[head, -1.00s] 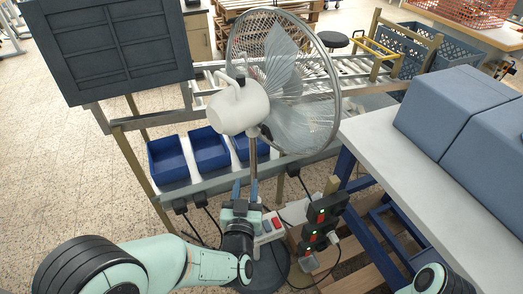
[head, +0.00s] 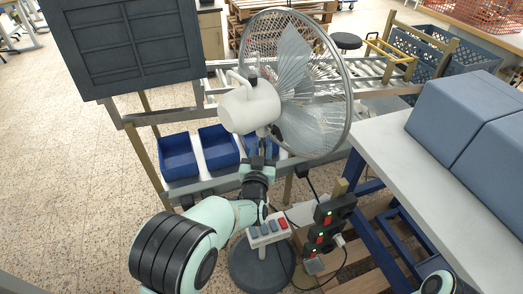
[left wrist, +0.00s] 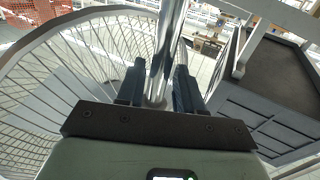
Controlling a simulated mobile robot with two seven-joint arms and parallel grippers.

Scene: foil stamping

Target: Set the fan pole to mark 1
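The standing fan has a wire cage (head: 325,125), a white motor housing (head: 250,106) and a round dark base (head: 262,268) with a button panel (head: 268,232). My left gripper (head: 260,163) is just under the fan head, at the upper pole. In the left wrist view the chrome pole (left wrist: 165,45) runs between the two fingers of my left gripper (left wrist: 159,82), with what look like narrow gaps beside it. The lower pole is mostly hidden by my arm. I cannot make out any marks. My right gripper is out of view.
A metal rack with blue bins (head: 178,157) stands behind the fan. A dark panel (head: 130,45) is at the upper left. A white table (head: 420,185) with blue boxes (head: 440,115) is at the right. A power strip (head: 325,225) and cables are beside the base.

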